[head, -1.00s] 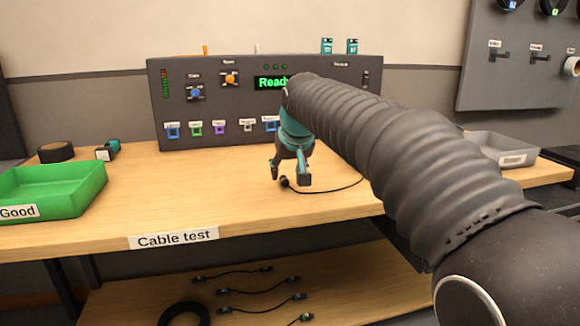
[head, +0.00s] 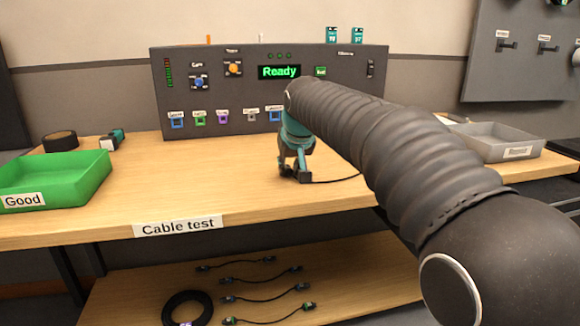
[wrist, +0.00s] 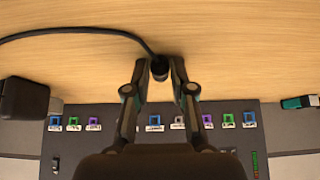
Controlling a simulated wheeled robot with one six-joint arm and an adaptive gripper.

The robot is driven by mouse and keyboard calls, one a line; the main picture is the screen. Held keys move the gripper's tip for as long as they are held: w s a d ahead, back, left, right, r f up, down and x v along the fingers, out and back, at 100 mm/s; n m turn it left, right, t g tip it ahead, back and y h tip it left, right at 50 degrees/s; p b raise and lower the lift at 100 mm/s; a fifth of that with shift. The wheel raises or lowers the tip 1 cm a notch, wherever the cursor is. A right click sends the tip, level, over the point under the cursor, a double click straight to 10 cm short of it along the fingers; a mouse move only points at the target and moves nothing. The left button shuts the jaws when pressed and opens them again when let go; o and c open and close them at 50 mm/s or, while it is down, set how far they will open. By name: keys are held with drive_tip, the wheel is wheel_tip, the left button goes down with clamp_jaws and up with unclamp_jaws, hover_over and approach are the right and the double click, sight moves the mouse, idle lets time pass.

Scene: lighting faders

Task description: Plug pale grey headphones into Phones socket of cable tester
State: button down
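The cable tester (head: 230,107) is a dark panel at the back of the bench, with a lit "Ready" display; the wrist view shows its row of coloured sockets (wrist: 154,124). A black plug (wrist: 160,68) on a black cable (wrist: 70,31) lies at the bench top. My gripper (head: 295,178) is low over the bench in front of the tester, and its fingers (wrist: 159,70) stand close on both sides of the plug. I cannot tell whether they touch it. The pale grey headphones do not show. I cannot make out the Phones label; my arm hides the tester's lower right.
A green "Good" tray (head: 50,180) is at the bench's left and a grey tray (head: 490,142) at the right. A black roll (head: 60,141) and a small teal-and-black block (head: 115,138) lie behind the green tray. The bench's middle left is clear. Cables lie on the shelf below.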

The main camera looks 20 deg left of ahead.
sight(290, 169)
drive_tip(key=shift+r+p, duration=1.25)
drive_tip(key=shift+r, duration=1.25)
